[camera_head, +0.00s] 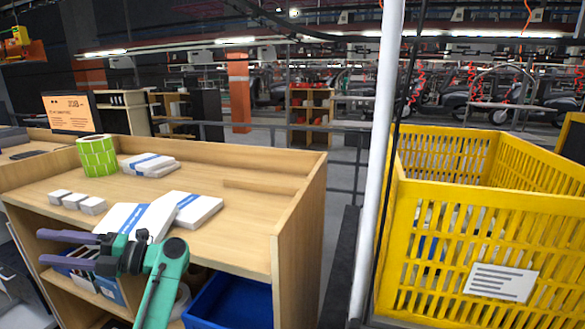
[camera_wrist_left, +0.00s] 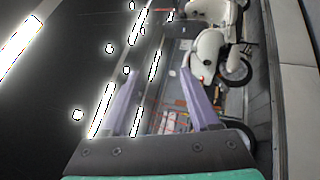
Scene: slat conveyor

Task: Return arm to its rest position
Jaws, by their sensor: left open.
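My left gripper (camera_head: 50,248) is at the lower left of the head view, in front of the wooden shelf unit (camera_head: 250,196). Its green wrist is bent and its two purple-grey fingers point left, apart, with nothing between them. In the left wrist view the gripper (camera_wrist_left: 160,88) shows both fingers spread and empty, with a distant white scooter (camera_wrist_left: 208,50) and ceiling lights beyond. My right gripper is not in view.
The shelf top holds a green roll (camera_head: 97,156), white-and-blue packs (camera_head: 150,164) and small white boxes (camera_head: 75,201). A blue bin (camera_head: 232,303) sits below. A white pole (camera_head: 378,160) and a yellow crate (camera_head: 480,205) stand to the right.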

